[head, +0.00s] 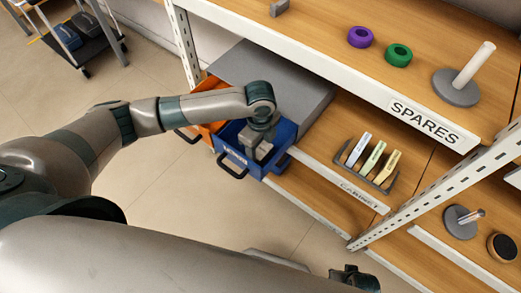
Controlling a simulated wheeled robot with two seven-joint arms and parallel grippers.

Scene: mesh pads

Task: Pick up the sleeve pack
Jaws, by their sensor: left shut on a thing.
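My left gripper (257,152) reaches down into the open blue drawer (284,162) from above. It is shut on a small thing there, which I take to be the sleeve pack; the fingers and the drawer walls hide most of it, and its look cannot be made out. The drawer's dark handle (232,168) and a white label are on its front. Part of my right gripper (352,281) shows as a dark shape at the bottom edge; its fingers are not clear.
An orange drawer (210,128) is beside the blue one, under the grey cabinet top (265,70). A rack (366,178) of several slim packs stands to the right on the shelf. Above are purple (361,37) and green (398,55) rings and a peg stand (457,88). Metal posts frame the shelving.

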